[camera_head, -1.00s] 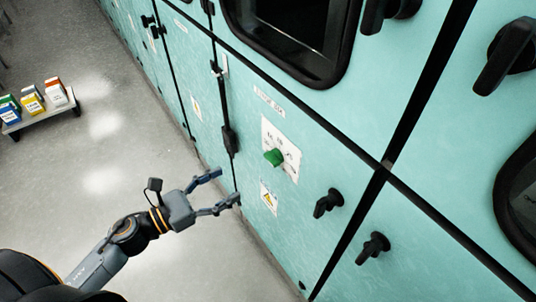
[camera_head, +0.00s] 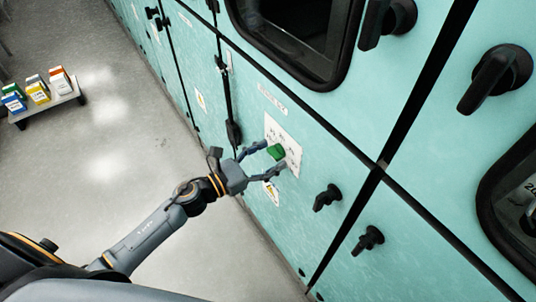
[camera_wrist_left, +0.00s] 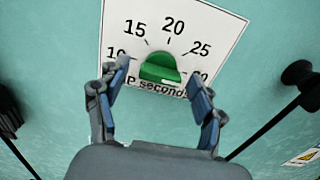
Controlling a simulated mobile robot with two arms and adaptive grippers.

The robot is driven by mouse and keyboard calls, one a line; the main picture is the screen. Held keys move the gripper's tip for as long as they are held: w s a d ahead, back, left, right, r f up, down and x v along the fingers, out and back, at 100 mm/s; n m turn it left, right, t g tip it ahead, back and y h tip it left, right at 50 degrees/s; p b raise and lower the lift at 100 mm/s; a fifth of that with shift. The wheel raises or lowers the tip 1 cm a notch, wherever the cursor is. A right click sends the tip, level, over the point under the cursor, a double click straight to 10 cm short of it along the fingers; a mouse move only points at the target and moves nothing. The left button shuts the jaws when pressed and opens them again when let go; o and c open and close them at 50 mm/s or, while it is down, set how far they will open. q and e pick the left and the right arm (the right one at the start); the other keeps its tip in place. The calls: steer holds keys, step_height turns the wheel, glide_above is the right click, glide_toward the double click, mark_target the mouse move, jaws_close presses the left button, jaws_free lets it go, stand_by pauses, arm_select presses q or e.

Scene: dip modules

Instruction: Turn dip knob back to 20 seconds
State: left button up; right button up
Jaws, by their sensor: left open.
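The green dip knob (camera_head: 276,152) sits on a white dial plate (camera_head: 287,131) on the turquoise cabinet front. In the left wrist view the knob (camera_wrist_left: 160,68) is in the middle, under the 20 mark, and the plate (camera_wrist_left: 215,25) shows 10, 15, 20 and 25, with a further number partly hidden. In the left wrist view the fingers (camera_wrist_left: 158,95) stand apart from the knob with gaps on both sides. My right gripper is out of view.
Black latch handles (camera_head: 327,197) and (camera_head: 368,240) stick out below and right of the dial. A dark window (camera_head: 300,30) is above. A low bench (camera_head: 50,106) with coloured boxes stands on open floor at the left.

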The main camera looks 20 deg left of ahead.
arm_select(q)
steer(key=c, duration=1.1)
steer(key=shift+c, duration=0.2)
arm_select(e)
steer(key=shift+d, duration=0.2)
arm_select(q)
steer(key=shift+n, duration=0.3)
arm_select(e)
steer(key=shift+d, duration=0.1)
arm_select(q)
steer(key=n, duration=0.3)
steer(key=n+p, duration=0.1)
steer(key=n, duration=0.4)
steer(key=shift+r+p, duration=0.1)
steer(key=shift+p, duration=0.2)
steer(key=n+p, duration=0.1)
steer(key=n, duration=0.3)
steer(key=shift+n, duration=0.3)
steer(key=shift+n+p, duration=0.9)
steer(key=shift+n, duration=1.3)
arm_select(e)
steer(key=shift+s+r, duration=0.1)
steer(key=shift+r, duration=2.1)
